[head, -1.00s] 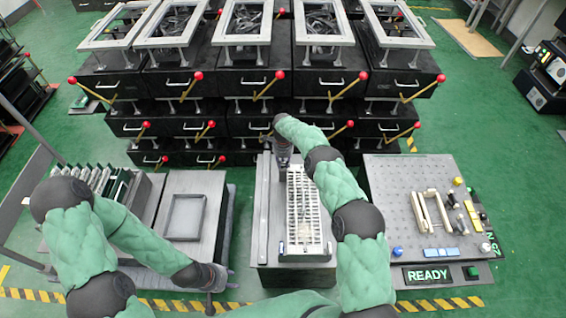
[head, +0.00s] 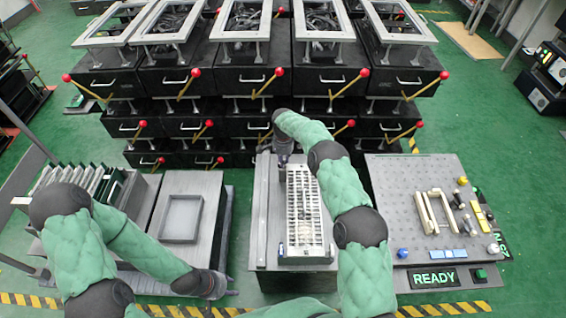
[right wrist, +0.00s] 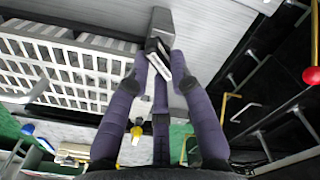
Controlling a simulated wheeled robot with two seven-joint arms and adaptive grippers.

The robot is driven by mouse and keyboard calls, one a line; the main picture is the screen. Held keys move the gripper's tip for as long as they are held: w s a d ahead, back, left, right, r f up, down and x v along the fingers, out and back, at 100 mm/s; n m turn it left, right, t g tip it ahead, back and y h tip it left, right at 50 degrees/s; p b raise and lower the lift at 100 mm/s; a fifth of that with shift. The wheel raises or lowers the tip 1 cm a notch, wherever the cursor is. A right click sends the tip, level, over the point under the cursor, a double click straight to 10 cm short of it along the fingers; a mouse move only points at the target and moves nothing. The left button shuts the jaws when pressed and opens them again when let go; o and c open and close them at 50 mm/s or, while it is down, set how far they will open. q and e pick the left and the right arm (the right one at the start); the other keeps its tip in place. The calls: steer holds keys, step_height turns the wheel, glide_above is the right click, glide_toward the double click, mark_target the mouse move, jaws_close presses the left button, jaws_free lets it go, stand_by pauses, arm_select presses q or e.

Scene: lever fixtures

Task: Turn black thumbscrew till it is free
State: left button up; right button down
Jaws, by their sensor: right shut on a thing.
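My right gripper (head: 283,158) is at the far end of the white slotted rack (head: 305,215) on the middle stand. In the right wrist view its purple fingers (right wrist: 160,66) close around a small dark part with pale edges, taken as the black thumbscrew (right wrist: 157,47), beside a grey block (right wrist: 161,20). The fingers hide much of it, and its thread is not visible. The slotted rack also shows in the right wrist view (right wrist: 75,75). My left gripper (head: 213,288) hangs near the front edge of the left table, away from the rack; its fingers are too small to read.
A shallow square tray (head: 182,218) lies on the left table beside upright green boards (head: 85,180). A grey perforated board (head: 400,200) with small parts and a READY sign (head: 436,279) stands at right. Black drawers (head: 245,125) with red-knobbed levers rise close behind the right gripper.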

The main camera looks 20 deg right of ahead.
steer(key=n, duration=0.4)
steer(key=shift+w+n+b, duration=0.15)
steer(key=shift+n+b, duration=0.15)
steer(key=shift+b, duration=0.1)
steer(key=shift+a+n, duration=0.1)
steer(key=shift+n, duration=1.7)
steer(key=shift+w, duration=0.1)
steer(key=c, duration=1.1)
jaws_free()
step_height(320, 180, up, 12)
steer(key=shift+f, duration=0.1)
